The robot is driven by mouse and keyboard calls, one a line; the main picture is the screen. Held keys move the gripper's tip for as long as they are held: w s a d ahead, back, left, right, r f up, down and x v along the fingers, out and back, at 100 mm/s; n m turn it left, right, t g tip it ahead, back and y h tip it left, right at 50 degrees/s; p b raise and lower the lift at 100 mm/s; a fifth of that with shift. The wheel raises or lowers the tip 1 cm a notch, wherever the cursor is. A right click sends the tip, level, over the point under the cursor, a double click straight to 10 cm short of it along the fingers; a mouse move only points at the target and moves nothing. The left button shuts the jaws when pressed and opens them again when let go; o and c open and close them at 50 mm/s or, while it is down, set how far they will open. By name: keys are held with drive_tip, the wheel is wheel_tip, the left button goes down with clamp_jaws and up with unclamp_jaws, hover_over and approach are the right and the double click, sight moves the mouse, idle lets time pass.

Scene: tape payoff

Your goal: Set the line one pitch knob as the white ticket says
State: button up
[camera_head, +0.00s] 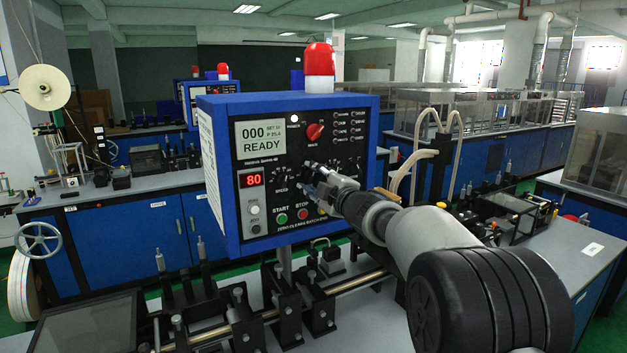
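The blue control box (207,165) faces me with a black panel. Its screen (261,139) reads 000 and READY, with small text that looks like SET 50 and P 25.4. A small knob (280,174) sits above the label SPEED. My gripper (308,180) is at the middle of the panel, right of that knob, and covers the controls there. I cannot make out the pitch knob or whether the fingers hold it. A small white card (593,249) lies on the right bench; its writing is too small to read.
A red rotary switch (315,131) and a red display (252,179) reading 80 are on the panel. The green start button (282,218) and red stop button (302,214) sit below my gripper. Black roller fixtures (285,315) stand on the bench below.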

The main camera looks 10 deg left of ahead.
drive_tip(key=shift+o, duration=0.7)
drive_tip(key=v, duration=1.2)
